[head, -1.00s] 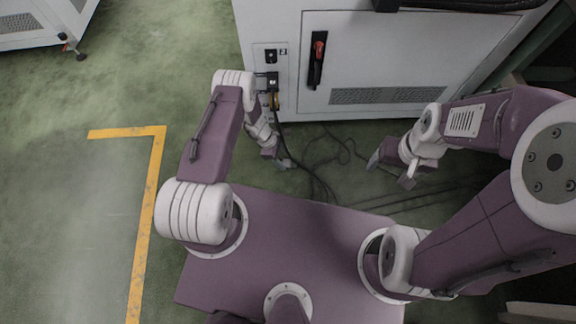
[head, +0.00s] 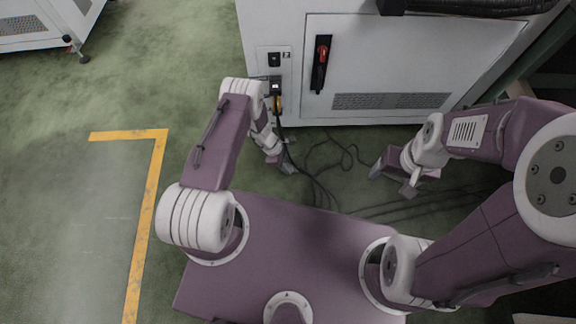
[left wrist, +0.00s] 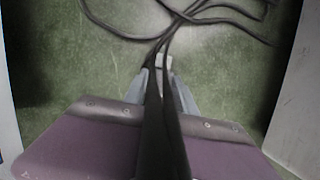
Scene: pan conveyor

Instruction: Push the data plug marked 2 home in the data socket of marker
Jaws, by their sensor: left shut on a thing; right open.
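My left gripper (head: 287,167) points down at the floor below the cabinet's socket panel. It is shut. In the left wrist view its fingers (left wrist: 163,85) close on a small pale piece (left wrist: 163,62), seemingly the data plug; its mark cannot be read. Dark cables (left wrist: 172,110) run close along the fingers and hide part of it. On the panel, a dark socket (head: 274,59) sits beside a small marker that looks like 2 (head: 286,55). Below it a black connector (head: 275,88) with an orange part sits partly behind my left arm. My right gripper (head: 391,182) is open and empty.
The white cabinet (head: 370,60) has a red-handled switch (head: 322,52) and a vent grille (head: 390,101). Loose black cables (head: 325,160) lie on the green floor between my grippers. A yellow floor line (head: 145,220) runs at left, where the floor is clear.

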